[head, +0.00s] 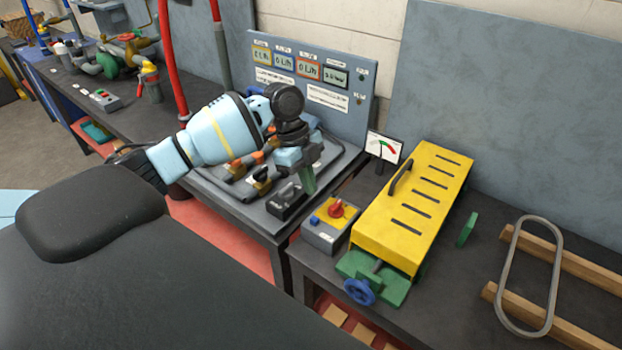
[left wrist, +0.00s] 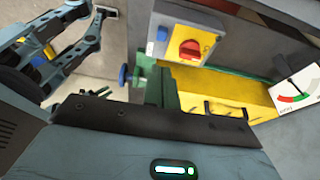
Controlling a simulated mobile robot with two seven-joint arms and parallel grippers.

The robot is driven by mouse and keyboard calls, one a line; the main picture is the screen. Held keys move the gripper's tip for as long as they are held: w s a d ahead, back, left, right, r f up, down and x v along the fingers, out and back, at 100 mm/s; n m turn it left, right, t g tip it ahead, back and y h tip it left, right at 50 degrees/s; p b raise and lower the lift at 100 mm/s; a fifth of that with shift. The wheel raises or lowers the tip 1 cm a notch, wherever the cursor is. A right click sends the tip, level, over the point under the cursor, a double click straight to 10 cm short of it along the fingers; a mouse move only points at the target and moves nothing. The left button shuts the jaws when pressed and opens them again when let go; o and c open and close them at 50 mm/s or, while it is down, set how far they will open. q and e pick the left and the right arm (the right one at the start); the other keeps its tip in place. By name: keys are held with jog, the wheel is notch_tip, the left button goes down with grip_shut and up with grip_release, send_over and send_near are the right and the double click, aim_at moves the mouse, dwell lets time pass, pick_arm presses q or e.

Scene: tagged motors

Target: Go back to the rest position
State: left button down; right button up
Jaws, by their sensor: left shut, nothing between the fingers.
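My left gripper (head: 307,180) hangs from the light blue arm that comes in from the left in the head view. Its fingers point down and are shut with nothing between them. It is above the front right part of the grey bench, by a dark switch block (head: 287,200).
Right of the gripper stand a control box with a red knob (head: 337,209), a yellow slotted cover (head: 411,205) and a gauge card (head: 384,146). A labelled meter panel (head: 349,112) is behind. A grey loop (head: 527,275) lies on wooden bars at right.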

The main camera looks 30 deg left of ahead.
pick_arm(q)
jog(key=shift+n, duration=0.7)
jog(key=s+d+f, duration=0.2)
jog(key=f, duration=0.1)
jog(key=s+d+f, duration=0.2)
jog(key=d+f, duration=0.1)
jog(key=s+d+f, duration=0.2)
jog(key=f, duration=0.2)
jog(key=shift+s+d, duration=0.35)
jog(key=shift+d, duration=0.05)
jog(key=s+d+f+n, duration=0.4)
jog(key=s+d+f, duration=0.2)
jog(key=s, duration=0.3)
jog(key=s+a+n+t+y, duration=0.1)
jog(key=s+a+n+y, duration=0.15)
jog(key=s+n, duration=0.5)
jog(key=s+a+n+t+y, duration=0.1)
jog(key=s+a+n, duration=0.25)
jog(key=s, duration=0.65)
jog(key=w+d+f+t+h, duration=0.1)
jog(key=w+d+f+t, duration=0.2)
jog(key=w+f+t, duration=0.4)
jog(key=shift+f+t, duration=0.4)
jog(key=shift+f, duration=1.1)
jog(key=c, duration=2.1)
grip_release()
jog(key=shift+h, duration=0.25)
